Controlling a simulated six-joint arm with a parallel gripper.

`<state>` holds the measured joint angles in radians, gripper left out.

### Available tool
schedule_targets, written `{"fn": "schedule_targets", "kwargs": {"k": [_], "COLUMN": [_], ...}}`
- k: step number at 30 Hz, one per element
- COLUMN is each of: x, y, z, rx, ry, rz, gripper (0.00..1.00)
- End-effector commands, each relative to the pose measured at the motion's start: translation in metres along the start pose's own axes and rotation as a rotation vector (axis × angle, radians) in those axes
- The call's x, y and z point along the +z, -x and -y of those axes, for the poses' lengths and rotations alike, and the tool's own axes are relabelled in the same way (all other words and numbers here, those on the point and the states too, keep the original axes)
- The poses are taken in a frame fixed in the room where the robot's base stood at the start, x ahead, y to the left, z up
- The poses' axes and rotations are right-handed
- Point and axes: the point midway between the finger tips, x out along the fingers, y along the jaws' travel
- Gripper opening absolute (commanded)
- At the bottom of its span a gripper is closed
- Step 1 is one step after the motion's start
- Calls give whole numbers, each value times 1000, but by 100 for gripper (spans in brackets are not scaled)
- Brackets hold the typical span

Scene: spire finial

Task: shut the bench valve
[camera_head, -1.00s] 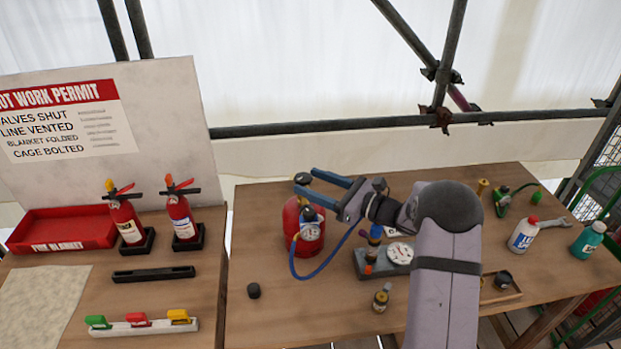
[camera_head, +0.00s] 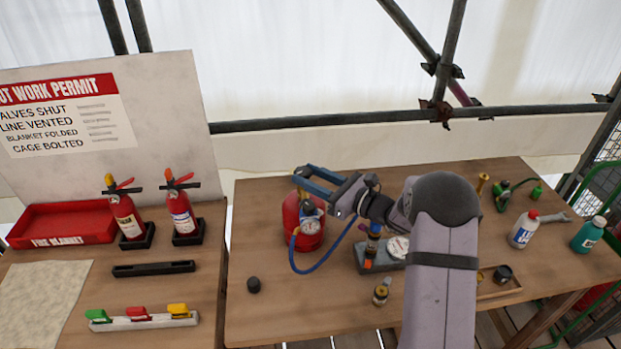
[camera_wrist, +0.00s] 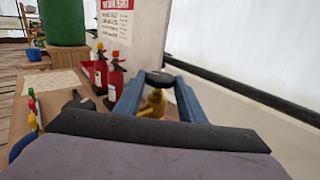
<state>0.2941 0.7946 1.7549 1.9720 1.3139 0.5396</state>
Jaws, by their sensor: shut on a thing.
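The red gas cylinder (camera_head: 302,224) stands upright on the bench, with a dial gauge (camera_head: 309,226) and a blue hose at its front. Its brass valve (camera_wrist: 154,104) shows in the wrist view, topped by a black handwheel (camera_wrist: 160,77). My gripper (camera_head: 303,173) reaches over the cylinder top from the right. In the wrist view my gripper (camera_wrist: 159,82) has its two blue fingers on either side of the handwheel, shut on it. In the head view the handwheel is mostly hidden by the fingers.
A grey block (camera_head: 374,260) with a gauge, a small brass fitting (camera_head: 381,292) and a black cap (camera_head: 254,285) are on the bench. Bottles (camera_head: 523,229) stand at the right. Two extinguishers (camera_head: 182,213) and a red tray (camera_head: 62,224) are on the left table.

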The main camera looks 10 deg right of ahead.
Motion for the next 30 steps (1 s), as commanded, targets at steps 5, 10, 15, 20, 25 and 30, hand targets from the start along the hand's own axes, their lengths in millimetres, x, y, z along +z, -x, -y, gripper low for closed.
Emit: {"fn": "schedule_targets", "kwargs": {"k": [5, 10, 15, 20, 25, 30], "x": [-1, 1, 2, 2, 2, 1], "y": [-1, 0, 0, 0, 0, 0], "z": [-4, -4, -4, -4, -4, -4], "rx": [-104, -166, -175, -174, -174, -174], "ry": [1, 1, 2, 2, 2, 1], "rz": [5, 4, 3, 3, 2, 1], "gripper": [14, 14, 14, 14, 55, 55]}}
